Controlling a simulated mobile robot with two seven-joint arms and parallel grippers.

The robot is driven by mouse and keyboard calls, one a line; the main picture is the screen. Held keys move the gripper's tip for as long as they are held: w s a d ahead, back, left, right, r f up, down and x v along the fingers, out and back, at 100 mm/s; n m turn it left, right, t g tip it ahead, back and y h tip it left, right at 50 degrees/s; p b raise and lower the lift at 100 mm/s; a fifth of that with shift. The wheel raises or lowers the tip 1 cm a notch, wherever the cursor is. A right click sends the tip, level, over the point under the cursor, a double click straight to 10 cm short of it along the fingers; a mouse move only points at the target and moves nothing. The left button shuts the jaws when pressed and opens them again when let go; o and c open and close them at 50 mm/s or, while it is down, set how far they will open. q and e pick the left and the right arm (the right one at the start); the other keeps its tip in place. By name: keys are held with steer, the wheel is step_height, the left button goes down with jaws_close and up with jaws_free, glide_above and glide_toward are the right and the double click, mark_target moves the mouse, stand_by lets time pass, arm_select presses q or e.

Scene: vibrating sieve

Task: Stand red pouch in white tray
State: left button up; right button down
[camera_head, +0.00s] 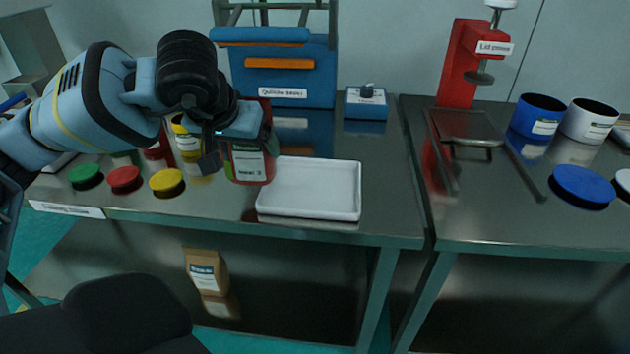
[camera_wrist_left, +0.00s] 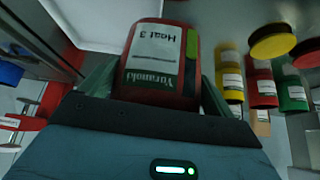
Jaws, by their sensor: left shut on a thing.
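A red pouch (camera_head: 250,165) with a white label is held by my left gripper (camera_head: 236,150) just left of the white tray. In the left wrist view the red pouch (camera_wrist_left: 160,62) sits between the two fingers, its label reading "Heat 3". The white tray (camera_head: 312,212) lies on the steel table and looks empty. In the wrist view part of the tray (camera_wrist_left: 100,22) shows at the top left. The pouch looks roughly upright in the head view; whether its base touches the table is hard to tell. My right gripper is not in view.
Green (camera_head: 85,175), red (camera_head: 124,178) and yellow (camera_head: 167,181) lids lie left of the pouch, with matching containers behind. A blue machine (camera_head: 285,75) and small blue control box (camera_head: 366,103) stand behind the tray. A red lid press (camera_head: 462,62) stands on the right table.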

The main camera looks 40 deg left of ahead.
arm_select(q)
steer(key=shift+d, duration=0.1)
steer(key=shift+w+d, duration=0.1)
steer(key=shift+d, duration=0.05)
steer(key=w+d+f, duration=0.1)
steer(key=w+d, duration=0.1)
steer(key=w, duration=0.2)
steer(key=w+d+f, duration=0.2)
steer(key=w+d, duration=0.1)
steer(key=w, duration=0.2)
steer(key=w+d+f, duration=0.2)
steer(key=w, duration=0.2)
steer(key=shift+w+d+p, duration=0.2)
steer(key=shift+d+p, duration=0.15)
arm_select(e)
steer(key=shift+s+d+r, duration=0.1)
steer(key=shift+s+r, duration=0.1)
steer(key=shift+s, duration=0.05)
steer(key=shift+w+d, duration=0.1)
arm_select(q)
steer(key=o, duration=0.8)
steer(key=shift+f, duration=0.15)
